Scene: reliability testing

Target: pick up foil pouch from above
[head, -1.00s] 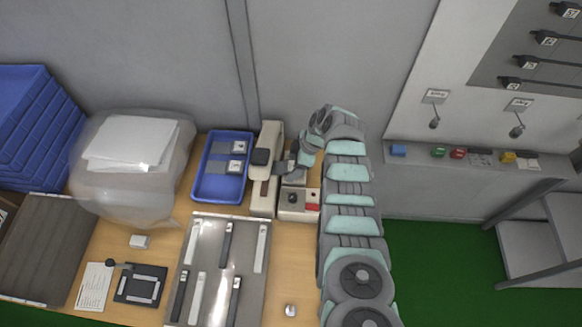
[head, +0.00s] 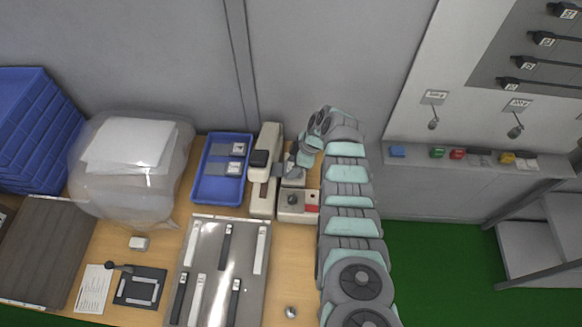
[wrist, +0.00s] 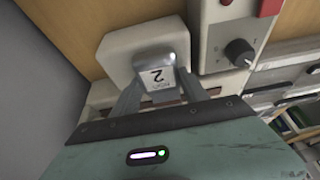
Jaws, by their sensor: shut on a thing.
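My gripper (wrist: 162,95) is shut on a grey foil pouch (wrist: 154,58) with a white label (wrist: 162,78) that shows a 2. The pouch lies against a beige block of the sealer-like machine (wrist: 122,47) in the wrist view. In the head view, my gripper (head: 291,170) is at the right side of the beige machine (head: 266,140), and a grey strip of the pouch (head: 278,170) shows beside it. Two more grey pouches with white labels, an upper one (head: 222,149) and a lower one (head: 219,168), lie in the blue tray (head: 206,194) to the left.
A clear bag with white sheets (head: 130,140) is left of the tray. A metal plate with strips (head: 212,275) lies in front. A grey wall (head: 300,60) rises behind.

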